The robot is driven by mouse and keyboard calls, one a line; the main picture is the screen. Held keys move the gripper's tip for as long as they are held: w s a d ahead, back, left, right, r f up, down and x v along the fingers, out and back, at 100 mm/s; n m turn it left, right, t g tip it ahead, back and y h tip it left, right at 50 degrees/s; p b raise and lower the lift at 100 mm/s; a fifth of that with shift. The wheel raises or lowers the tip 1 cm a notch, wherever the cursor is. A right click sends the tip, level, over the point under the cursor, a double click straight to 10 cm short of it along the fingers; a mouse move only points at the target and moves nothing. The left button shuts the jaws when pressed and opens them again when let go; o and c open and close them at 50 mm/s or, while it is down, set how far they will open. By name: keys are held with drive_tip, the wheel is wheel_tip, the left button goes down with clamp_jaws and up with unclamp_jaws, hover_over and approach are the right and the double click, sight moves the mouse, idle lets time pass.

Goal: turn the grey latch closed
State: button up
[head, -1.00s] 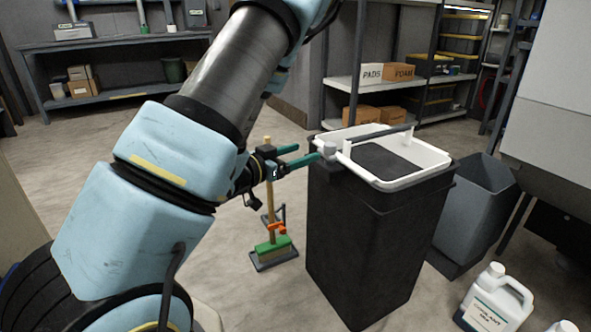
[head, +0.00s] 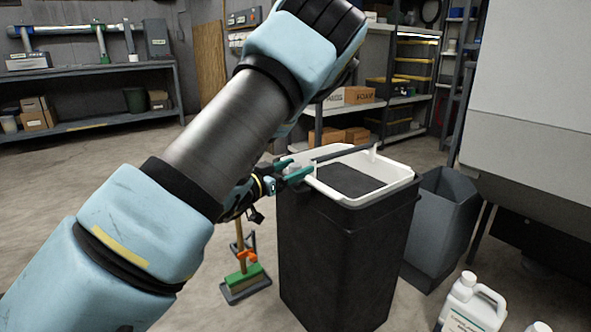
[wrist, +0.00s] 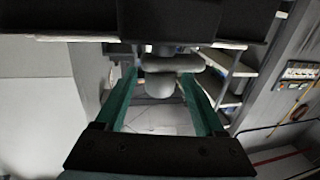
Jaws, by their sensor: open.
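The grey latch (head: 293,168) sits at the left end of the white rim on top of a tall black bin (head: 335,250). My gripper (head: 298,166) is open with its teal fingers at the latch, which partly hide it in the head view. In the wrist view, the rounded grey latch (wrist: 160,86) shows between the spread fingers of my gripper (wrist: 158,76). I cannot tell whether either finger touches it. The white rim (head: 385,188) has a dark bar (head: 345,152) across its far side.
A grey open bin (head: 437,225) stands right of the black bin. A white jug (head: 470,305) is at the lower right. A green-headed broom (head: 243,280) stands in front of the left side. Shelves (head: 90,118) are at the back.

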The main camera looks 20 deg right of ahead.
drive_tip(key=shift+w+d, duration=0.1)
drive_tip(key=shift+d, duration=0.1)
clamp_jaws()
idle(0.5)
